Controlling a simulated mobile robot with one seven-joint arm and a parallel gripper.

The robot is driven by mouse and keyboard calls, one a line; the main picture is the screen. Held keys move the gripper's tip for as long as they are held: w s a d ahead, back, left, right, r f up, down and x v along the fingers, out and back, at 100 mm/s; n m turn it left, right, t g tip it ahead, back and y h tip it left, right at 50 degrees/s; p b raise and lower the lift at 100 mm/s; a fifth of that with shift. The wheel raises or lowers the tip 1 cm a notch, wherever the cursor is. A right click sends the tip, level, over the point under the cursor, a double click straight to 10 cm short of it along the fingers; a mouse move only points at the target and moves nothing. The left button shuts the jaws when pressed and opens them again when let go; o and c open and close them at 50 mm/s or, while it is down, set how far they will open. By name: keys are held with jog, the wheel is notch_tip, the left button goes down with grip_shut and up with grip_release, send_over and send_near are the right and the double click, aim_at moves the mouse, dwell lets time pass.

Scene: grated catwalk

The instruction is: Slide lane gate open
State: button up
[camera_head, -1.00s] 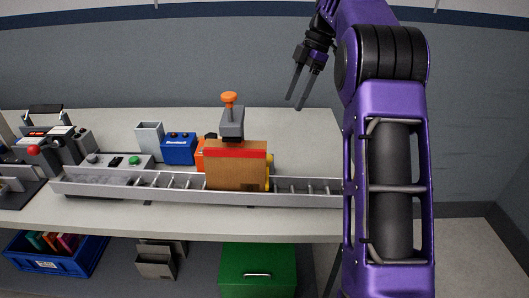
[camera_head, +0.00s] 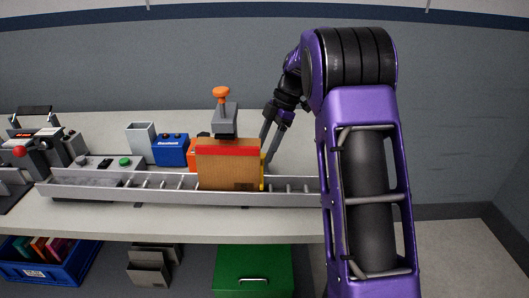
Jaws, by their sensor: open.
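I cannot tell for sure which part is the lane gate. A yellow piece (camera_head: 263,177) shows at the right side of a cardboard box with a red band (camera_head: 228,172), mostly hidden by the box. The box stands on a grey roller lane (camera_head: 110,189). A grey upright part with an orange knob (camera_head: 222,93) rises behind the box. My gripper (camera_head: 268,160) points down just right of the box, beside the yellow piece. Its jaws are open and hold nothing visible. Whether a finger touches the yellow piece cannot be told.
A blue box (camera_head: 171,150), an orange item (camera_head: 193,155) and a grey bin (camera_head: 140,141) stand behind the lane. A control panel with a green button (camera_head: 125,161) is at left. A green drawer box (camera_head: 253,270) sits below the table (camera_head: 180,220).

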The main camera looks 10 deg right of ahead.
jog(key=shift+a+f, duration=0.25)
jog(key=shift+f, duration=0.3)
jog(key=shift+r, duration=0.1)
grip_shut()
